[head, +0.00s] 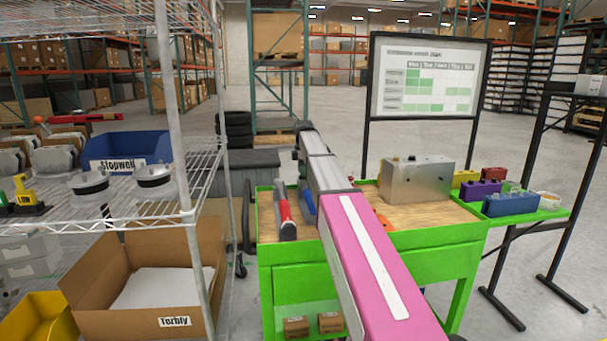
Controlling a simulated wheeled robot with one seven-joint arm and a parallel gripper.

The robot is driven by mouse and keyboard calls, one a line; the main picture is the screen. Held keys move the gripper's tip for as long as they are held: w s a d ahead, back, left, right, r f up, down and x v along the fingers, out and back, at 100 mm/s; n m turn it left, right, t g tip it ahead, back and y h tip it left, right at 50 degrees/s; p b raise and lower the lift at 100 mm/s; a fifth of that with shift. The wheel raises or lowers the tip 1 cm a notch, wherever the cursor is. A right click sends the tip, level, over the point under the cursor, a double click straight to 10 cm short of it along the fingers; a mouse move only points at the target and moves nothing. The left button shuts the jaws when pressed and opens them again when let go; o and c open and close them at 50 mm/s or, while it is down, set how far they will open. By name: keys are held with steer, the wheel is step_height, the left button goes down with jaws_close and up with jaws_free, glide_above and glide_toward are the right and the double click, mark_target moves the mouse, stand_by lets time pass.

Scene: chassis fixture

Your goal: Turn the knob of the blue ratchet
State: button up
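A blue piece (309,206), which may be part of the blue ratchet, shows on the wooden top of the green cart (365,243). It lies just left of my arm, which hides part of it. No knob can be made out on it. A red-and-grey tool (285,213) is to its left. My grey and pink arm reaches over the cart from the bottom right. The arm's dark far end (303,128) is above and beyond the blue piece. My gripper's fingers cannot be made out, and no contact with the blue piece shows.
A metal box (416,181) stands on the cart's right side. A green side shelf holds a blue bin (510,204) and small coloured blocks. A wire rack (209,180) stands close on the left. A framed board (425,85) stands behind the cart.

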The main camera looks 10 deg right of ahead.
step_height(320, 180, up, 10)
steer(key=shift+f, duration=0.2)
stand_by(0.4)
